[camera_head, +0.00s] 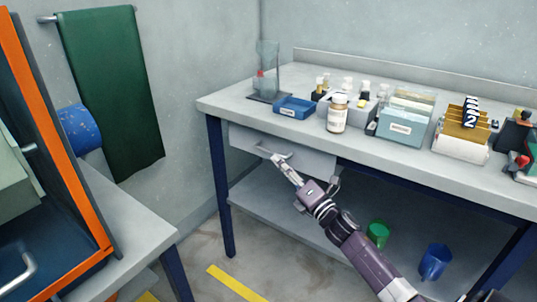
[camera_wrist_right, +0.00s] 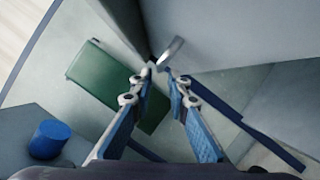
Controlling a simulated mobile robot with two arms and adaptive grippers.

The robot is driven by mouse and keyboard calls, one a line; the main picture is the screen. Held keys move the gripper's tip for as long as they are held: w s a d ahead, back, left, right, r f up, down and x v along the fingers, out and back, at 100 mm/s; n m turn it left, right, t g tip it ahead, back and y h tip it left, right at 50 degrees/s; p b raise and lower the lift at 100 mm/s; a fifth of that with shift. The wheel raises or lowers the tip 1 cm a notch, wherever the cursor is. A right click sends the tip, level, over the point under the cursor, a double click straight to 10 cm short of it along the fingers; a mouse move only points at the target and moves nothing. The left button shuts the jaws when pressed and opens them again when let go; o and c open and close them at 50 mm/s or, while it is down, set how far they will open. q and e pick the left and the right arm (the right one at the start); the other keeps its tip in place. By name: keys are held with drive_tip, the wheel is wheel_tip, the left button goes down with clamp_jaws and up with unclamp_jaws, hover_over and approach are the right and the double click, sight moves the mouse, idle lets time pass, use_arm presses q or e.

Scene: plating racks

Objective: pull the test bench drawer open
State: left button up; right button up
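The test bench drawer (camera_head: 311,161) is a pale grey box front under the left part of the bench top. It sits up close beneath the top and looks shut. My left gripper is not in view.
An orange-edged unit (camera_head: 60,150) stands at left. The floor before the drawer is clear.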

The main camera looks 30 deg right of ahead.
sight(268, 152)
drive_tip(key=x, duration=0.5)
drive_tip(key=shift+w, duration=0.35)
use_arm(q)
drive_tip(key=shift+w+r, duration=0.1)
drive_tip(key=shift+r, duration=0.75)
use_arm(e)
drive_tip(key=shift+w+r, duration=0.1)
drive_tip(key=shift+w, duration=0.25)
clamp_jaws()
